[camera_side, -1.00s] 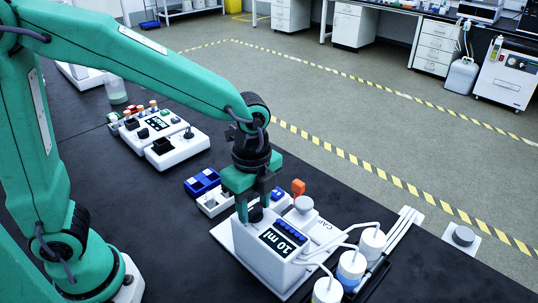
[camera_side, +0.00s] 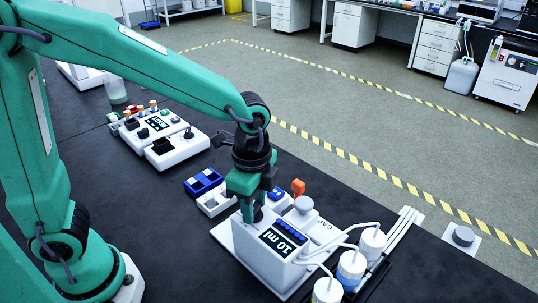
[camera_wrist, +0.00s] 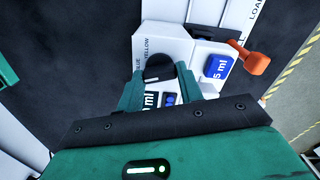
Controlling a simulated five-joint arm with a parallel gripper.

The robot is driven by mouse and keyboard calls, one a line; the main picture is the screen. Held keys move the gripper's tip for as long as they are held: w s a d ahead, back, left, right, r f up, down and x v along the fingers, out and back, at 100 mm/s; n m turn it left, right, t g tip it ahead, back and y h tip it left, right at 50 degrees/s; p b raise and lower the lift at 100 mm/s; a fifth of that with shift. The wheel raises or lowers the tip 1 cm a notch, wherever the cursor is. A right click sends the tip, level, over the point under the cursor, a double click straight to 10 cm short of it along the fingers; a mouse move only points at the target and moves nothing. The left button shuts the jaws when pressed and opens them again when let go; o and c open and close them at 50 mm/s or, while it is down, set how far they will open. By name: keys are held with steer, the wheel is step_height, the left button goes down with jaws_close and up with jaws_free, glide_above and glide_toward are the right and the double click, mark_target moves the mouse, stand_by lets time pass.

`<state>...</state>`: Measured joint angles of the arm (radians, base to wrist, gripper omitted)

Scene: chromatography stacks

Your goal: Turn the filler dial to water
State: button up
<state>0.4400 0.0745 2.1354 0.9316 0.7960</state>
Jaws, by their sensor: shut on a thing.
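The filler is a white box (camera_side: 270,258) with a "10 ml" display, on a white base plate in the side view. Its dial (camera_wrist: 158,67) is a dark round knob on the white top in the wrist view, with the words BLUE and YELLOW printed beside it. No water label is legible. My gripper (camera_side: 255,213) points down over the filler, its fingers shut on the dial. In the wrist view the green fingers (camera_wrist: 159,84) lie on either side of the dial and hide part of it. Which mark the dial points at cannot be told.
White bottles (camera_side: 371,243) with tubes stand close on the filler's right. A blue-and-white rack (camera_side: 209,194) lies to the left. Another white device (camera_side: 165,140) stands farther left. Dark bench is free in front.

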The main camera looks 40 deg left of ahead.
steer(key=n, duration=0.6)
stand_by(0.5)
steer(key=o, duration=1)
steer(key=shift+r, duration=0.15)
steer(key=shift+r, duration=3.8)
steer(key=s+a+n+t, duration=0.2)
steer(key=s+a, duration=0.1)
steer(key=a, duration=0.2)
steer(key=s+a+r+n+t, duration=0.1)
steer(key=s+a+n, duration=0.2)
steer(key=a, duration=0.1)
steer(key=s+a+r+n+t, duration=0.1)
steer(key=s+a+n+t, duration=0.1)
steer(key=a, duration=0.3)
steer(key=shift+s+a+r+n+t, duration=0.2)
steer(key=shift+s+a+n+t, duration=0.15)
steer(key=shift+n, duration=0.25)
